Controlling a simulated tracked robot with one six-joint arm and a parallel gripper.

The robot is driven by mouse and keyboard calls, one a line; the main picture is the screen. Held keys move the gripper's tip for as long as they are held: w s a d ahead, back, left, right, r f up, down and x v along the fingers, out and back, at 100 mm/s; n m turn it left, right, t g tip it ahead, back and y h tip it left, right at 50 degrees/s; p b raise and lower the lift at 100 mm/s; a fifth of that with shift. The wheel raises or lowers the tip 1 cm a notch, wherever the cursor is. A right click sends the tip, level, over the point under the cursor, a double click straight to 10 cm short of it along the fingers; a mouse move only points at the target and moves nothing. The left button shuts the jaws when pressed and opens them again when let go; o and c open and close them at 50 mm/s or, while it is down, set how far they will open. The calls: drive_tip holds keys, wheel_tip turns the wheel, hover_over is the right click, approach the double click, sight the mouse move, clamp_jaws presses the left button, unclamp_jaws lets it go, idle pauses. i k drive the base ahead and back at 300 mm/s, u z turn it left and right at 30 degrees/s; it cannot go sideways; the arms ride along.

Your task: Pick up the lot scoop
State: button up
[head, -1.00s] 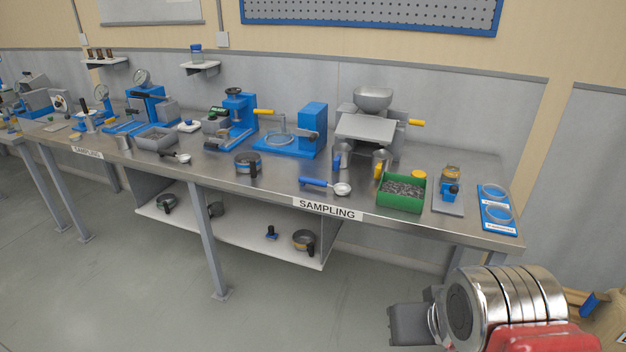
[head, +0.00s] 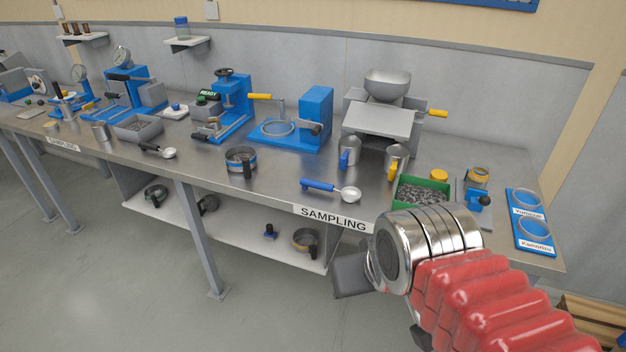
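A scoop with a blue handle and a small round metal bowl (head: 322,187) lies near the front edge of the bench, above the SAMPLING label. A second scoop with a black handle (head: 158,150) lies farther left on the bench. I cannot tell from any marking which one is the lot scoop. My gripper (head: 352,275) shows as a dark grey block at the end of my arm, in front of the bench edge and below the blue-handled scoop in the picture. It is apart from both scoops. Its fingers cannot be made out.
A green box of dark grains (head: 422,180) stands right of the blue-handled scoop, partly behind my wrist. Metal cups (head: 348,152) and a grey hopper machine (head: 384,118) stand behind. A blue tray with two dishes (head: 531,220) is at the right. A shelf (head: 225,226) runs below.

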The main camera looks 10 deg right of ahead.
sight(350, 194)
drive_tip(key=u, duration=0.3)
drive_tip(key=i, duration=1.35)
drive_tip(key=u, duration=0.35)
